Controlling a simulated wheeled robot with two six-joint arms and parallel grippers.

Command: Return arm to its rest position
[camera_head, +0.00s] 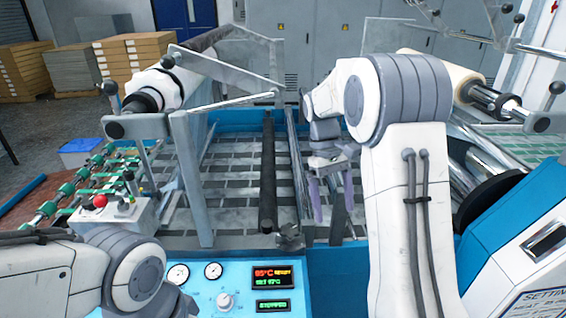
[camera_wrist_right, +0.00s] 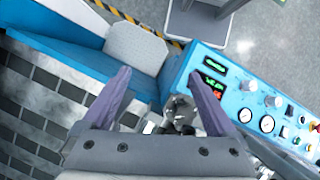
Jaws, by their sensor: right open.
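My right arm stands upright in the right half of the head view, bent over at the top. My right gripper (camera_head: 332,212) hangs down over the machine bed, with its purple fingers apart and nothing between them. The right wrist view shows the same open fingers (camera_wrist_right: 160,100) above the bed's edge and the control panel. My left arm (camera_head: 90,272) comes in at the lower left of the head view. Its gripper does not clearly show.
The blue control panel (camera_head: 218,292) with gauges and red and green displays is at the front. A dark bar (camera_head: 268,175) runs along the slatted bed. A white roll (camera_head: 160,86) sits at the left and a cream roll (camera_head: 446,72) at the right. Metal posts flank the bed.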

